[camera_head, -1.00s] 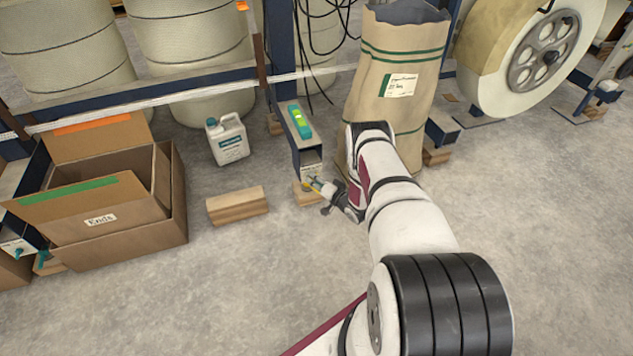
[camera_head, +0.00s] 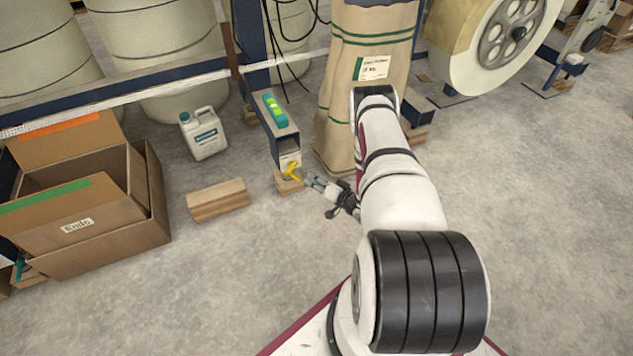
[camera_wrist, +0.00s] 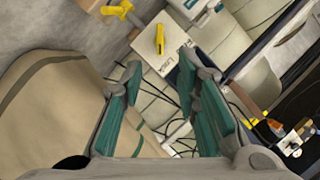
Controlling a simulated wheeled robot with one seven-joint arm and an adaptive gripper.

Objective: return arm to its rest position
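My gripper (camera_head: 316,183) is in the air, low over the floor and just right of the dark blue beam's front end, with my arm reaching forward from the bottom of the head view. In the wrist view, the two teal finger pads of my gripper (camera_wrist: 160,85) stand well apart with nothing between them. A yellow handle (camera_head: 293,171) is at the front end of the beam, a little left of my fingertips and apart from them. Two yellow pieces show in the wrist view, one on a white panel (camera_wrist: 160,38) and one (camera_wrist: 118,10) at the top left.
A tall brown paper sack (camera_head: 345,105) stands close behind my arm. A teal and green object (camera_head: 274,108) lies on the beam. A white jug (camera_head: 204,135), a wooden block (camera_head: 217,200) and open cardboard boxes (camera_head: 110,245) stand to the left. The foreground floor is clear.

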